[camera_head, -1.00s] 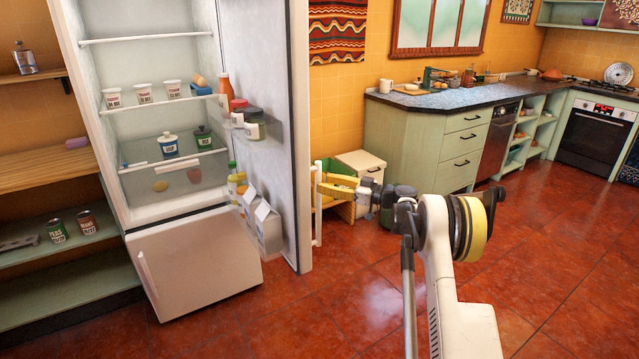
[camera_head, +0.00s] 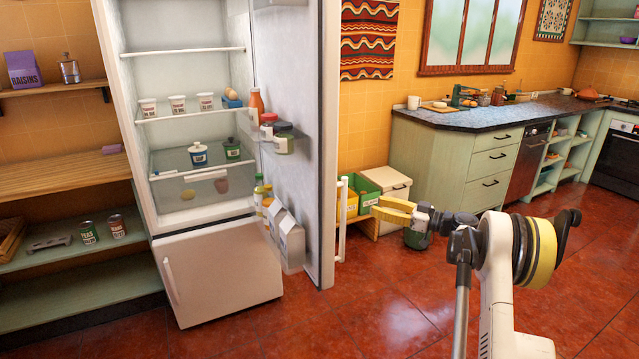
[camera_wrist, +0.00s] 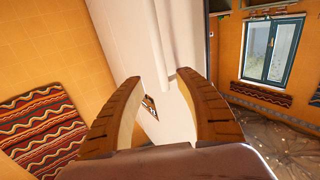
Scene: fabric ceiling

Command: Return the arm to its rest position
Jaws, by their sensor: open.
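My gripper (camera_head: 376,209) shows in the head view as yellow fingers at the end of my arm, right of the open fridge door (camera_head: 310,150). Its fingers appear in front of the storage bins in the picture. In the wrist view my gripper (camera_wrist: 156,80) is open, with its two curved fingers well apart and nothing between them. A pale upright panel (camera_wrist: 170,50) stands behind the fingers there; I cannot tell whether it is the fridge door. My arm is held out in front of me, bent at the wrist.
The fridge (camera_head: 215,275) stands open, with jars and cups on its shelves. A white handle (camera_head: 341,215) on the door is close to my gripper in the picture. Bins (camera_head: 365,192) and a green counter (camera_head: 440,155) stand behind. The red floor at front right is clear.

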